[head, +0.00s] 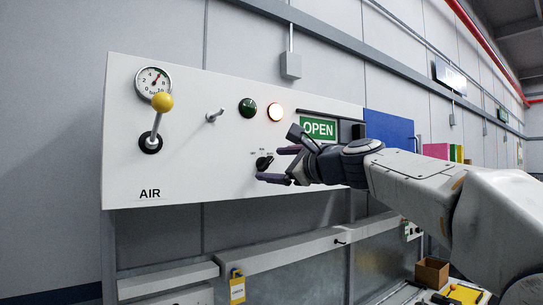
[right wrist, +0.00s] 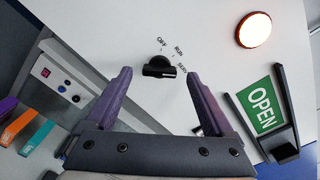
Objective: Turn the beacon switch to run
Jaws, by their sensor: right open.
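The beacon switch (head: 264,162) is a black rotary knob on the white panel, with OFF, RUN and SERV printed around it. In the right wrist view the knob (right wrist: 158,67) lies just beyond the fingertips, and its pointer end appears turned toward SERV. My right gripper (head: 273,164) is open and comes in from the right. Its purple fingers (right wrist: 160,76) stand on either side of the knob in the picture, with nothing between them; contact with the knob cannot be made out. My left gripper is not in view.
A lit orange-white lamp (head: 274,112) and a dark green lamp (head: 248,107) sit above the switch. A green OPEN sign (head: 319,128) is close by my gripper. A yellow-knobbed AIR lever (head: 161,104) and gauge (head: 153,82) are at left. A ledge (head: 290,249) runs below.

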